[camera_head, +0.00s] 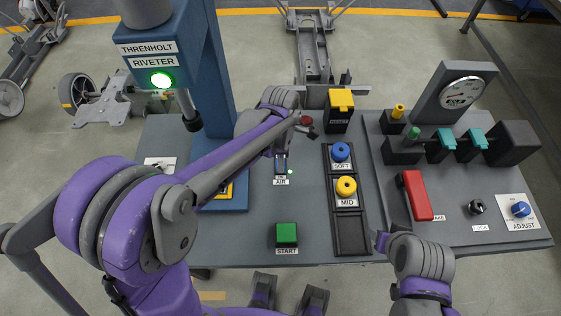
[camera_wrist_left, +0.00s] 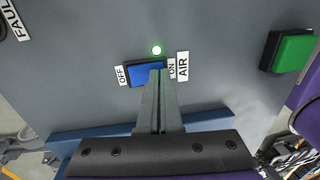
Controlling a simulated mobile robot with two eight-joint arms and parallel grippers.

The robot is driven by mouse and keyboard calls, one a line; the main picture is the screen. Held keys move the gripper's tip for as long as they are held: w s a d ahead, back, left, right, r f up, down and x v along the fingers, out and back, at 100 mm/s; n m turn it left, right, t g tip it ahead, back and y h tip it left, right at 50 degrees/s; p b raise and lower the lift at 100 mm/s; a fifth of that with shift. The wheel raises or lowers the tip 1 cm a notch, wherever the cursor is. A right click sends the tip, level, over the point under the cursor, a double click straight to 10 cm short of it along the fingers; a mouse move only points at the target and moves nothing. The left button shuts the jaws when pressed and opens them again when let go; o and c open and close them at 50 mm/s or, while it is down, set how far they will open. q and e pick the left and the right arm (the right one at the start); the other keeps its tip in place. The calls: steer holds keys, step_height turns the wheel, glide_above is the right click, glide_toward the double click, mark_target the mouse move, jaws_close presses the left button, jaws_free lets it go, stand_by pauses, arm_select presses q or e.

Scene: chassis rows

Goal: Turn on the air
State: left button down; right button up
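The AIR switch (camera_wrist_left: 146,73) is a blue rocker between an OFF label and an ON label. A small round lamp (camera_wrist_left: 156,50) beside it is lit green. In the head view, the switch (camera_head: 281,166) shows partly below my left arm. My left gripper (camera_wrist_left: 160,74) is shut, its two grey fingers together and empty. Its tips are over the ON end of the rocker and hide part of it; I cannot tell whether they touch. The arm largely hides this gripper in the head view. My right gripper (camera_head: 384,241) is over the bench's front edge, its fingers unclear.
The green START button (camera_head: 286,234) is in front of the switch. A red FAULT lamp (camera_head: 306,120) is behind it. The riveter (camera_head: 206,85) with a lit green lamp stands left. A tray (camera_head: 349,222) with blue and yellow knobs, a red handle (camera_head: 416,195) and a gauge (camera_head: 462,92) are right.

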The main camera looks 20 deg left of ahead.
arm_select(q)
steer(key=shift+w, duration=0.1)
steer(key=shift+w+a+r, duration=0.15)
steer(key=shift+w+a, duration=0.1)
steer(key=shift+w, duration=0.45)
arm_select(e)
steer(key=shift+w+r, duration=0.1)
steer(key=shift+w, duration=0.05)
